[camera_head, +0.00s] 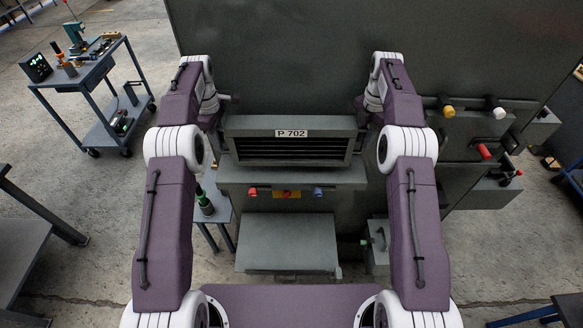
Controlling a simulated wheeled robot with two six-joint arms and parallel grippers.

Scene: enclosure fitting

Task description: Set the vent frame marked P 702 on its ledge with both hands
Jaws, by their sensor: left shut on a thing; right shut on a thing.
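The vent frame (250,128) is a wide dark grey piece with a white label reading P 702 on its upper front and horizontal slats below. It is upright and level against the grey enclosure, just above a grey ledge (335,176). Whether it touches the ledge or hangs slightly above it, I cannot tell. My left gripper (224,104) is shut on the frame's left end, and my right gripper (359,106) is shut on its right end. My arms partly hide both grippers and their fingertips.
The enclosure (300,60) fills the back. Below the ledge are red and blue knobs and a flat grey step (287,243). Yellow, white and red knobs stick out at right. A tool cart (85,75) stands at the far left, with open floor between.

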